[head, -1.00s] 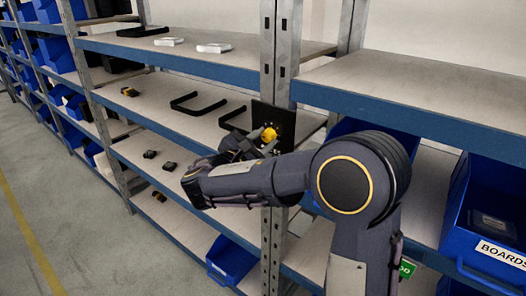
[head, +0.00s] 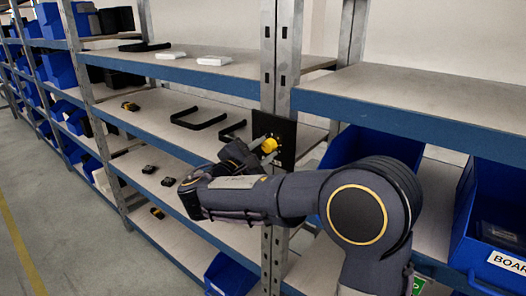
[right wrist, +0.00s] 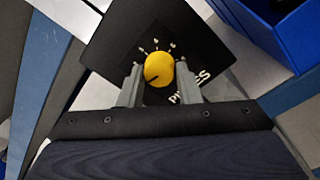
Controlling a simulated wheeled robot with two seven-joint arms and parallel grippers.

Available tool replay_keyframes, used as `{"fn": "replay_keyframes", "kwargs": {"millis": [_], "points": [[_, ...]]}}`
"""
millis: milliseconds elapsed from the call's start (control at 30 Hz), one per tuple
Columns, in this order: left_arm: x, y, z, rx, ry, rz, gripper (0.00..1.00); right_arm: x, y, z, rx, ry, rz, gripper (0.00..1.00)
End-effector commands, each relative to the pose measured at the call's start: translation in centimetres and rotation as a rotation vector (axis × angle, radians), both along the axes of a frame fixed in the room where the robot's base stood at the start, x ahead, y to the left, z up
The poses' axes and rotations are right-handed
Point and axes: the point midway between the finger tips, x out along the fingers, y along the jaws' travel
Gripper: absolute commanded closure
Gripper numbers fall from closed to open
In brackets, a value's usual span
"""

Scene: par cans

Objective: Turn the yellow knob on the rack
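The yellow knob (head: 269,145) sits on a black panel (head: 286,137) fixed at the rack's upright post. In the right wrist view the knob (right wrist: 159,69) faces me, with a dark pointer line and white marks around it on the black panel (right wrist: 125,42). My right gripper (head: 250,153) is just in front of the knob. Its two grey fingers (right wrist: 159,80) are apart, one on each side of the knob in the wrist view, with nothing held between them. I cannot tell whether they touch the knob. My left gripper is not in view.
The metal post (head: 267,215) stands beside the panel. Shelves carry black handles (head: 200,116), white boxes (head: 214,60) and small dark items (head: 148,169). Blue bins stand at the lower right (head: 490,220) and below (head: 232,272). The floor at left is clear.

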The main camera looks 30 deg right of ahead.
Motion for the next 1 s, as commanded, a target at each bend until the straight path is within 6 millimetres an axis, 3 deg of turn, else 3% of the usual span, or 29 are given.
{"fn": "replay_keyframes", "kwargs": {"millis": [33,133,467,800,1000], "points": [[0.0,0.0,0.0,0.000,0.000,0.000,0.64,0.0,0.0,0.0,0.000,0.001,0.001,0.62],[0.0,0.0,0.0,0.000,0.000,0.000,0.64,0.0,0.0,0.0,0.000,0.001,0.001,0.49],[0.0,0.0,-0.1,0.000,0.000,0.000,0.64,-0.1,0.3,0.0,-0.001,0.001,0.001,0.48],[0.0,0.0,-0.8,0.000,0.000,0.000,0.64,-2.3,5.1,-0.3,-0.001,0.001,0.005,0.48],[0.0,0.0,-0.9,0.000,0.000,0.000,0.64,-3.2,6.9,-0.4,0.000,0.001,0.003,0.48]]}}
